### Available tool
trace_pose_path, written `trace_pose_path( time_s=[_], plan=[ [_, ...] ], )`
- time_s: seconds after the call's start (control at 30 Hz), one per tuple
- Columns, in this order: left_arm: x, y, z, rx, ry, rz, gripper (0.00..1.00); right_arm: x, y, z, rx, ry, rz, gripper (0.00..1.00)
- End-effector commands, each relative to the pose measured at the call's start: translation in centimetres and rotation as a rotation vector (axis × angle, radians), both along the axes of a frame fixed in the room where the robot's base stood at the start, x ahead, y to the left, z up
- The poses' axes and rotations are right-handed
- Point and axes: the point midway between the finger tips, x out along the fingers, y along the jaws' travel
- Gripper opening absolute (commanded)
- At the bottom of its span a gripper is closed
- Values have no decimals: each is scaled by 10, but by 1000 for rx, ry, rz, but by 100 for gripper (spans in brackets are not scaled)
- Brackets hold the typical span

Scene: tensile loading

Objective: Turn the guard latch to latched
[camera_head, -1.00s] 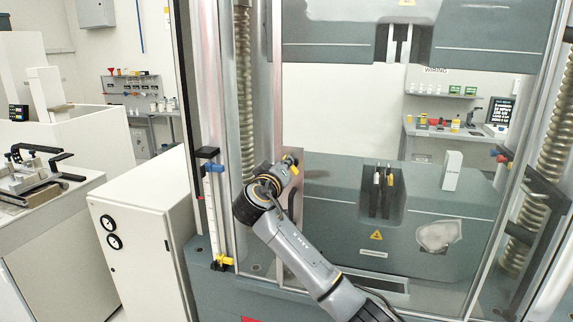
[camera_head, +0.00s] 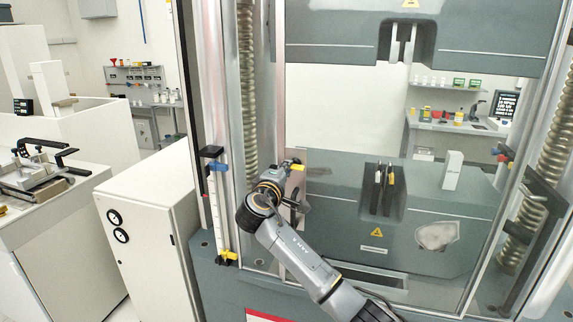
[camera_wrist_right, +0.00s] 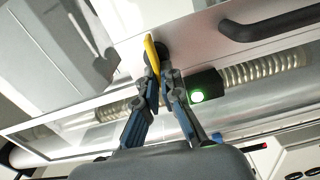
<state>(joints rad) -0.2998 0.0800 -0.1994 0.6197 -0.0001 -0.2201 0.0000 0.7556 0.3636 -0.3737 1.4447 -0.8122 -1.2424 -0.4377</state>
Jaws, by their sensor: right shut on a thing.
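The guard latch shows as a yellow lever on a dark round hub in the right wrist view (camera_wrist_right: 150,52). A yellow bit of it shows in the head view (camera_head: 298,167), at the left edge of the machine's clear guard. My right gripper (camera_wrist_right: 161,78) has its two fingers around the lever near the hub, shut on it. My left gripper is in neither view.
A dark bar handle (camera_wrist_right: 268,24) is on the same pale panel. A white cabinet with gauges (camera_head: 150,225) stands left of the machine.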

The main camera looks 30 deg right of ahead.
Motion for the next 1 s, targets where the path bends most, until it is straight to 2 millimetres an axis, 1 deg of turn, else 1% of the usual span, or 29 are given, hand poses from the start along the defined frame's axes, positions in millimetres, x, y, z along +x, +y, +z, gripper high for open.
trace_pose_path(
  time_s=[0.03,0.3,0.7,0.83,1.0],
  plan=[
    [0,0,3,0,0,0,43,0,0,0,-12,16,1,0],
    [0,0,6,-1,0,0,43,0,0,-2,-48,58,1,0],
    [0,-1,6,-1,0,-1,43,0,0,-3,-52,62,1,0],
    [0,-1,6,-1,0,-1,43,0,0,-2,-52,62,1,28],
    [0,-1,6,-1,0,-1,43,0,0,-2,-51,61,1,28]
  ],
)
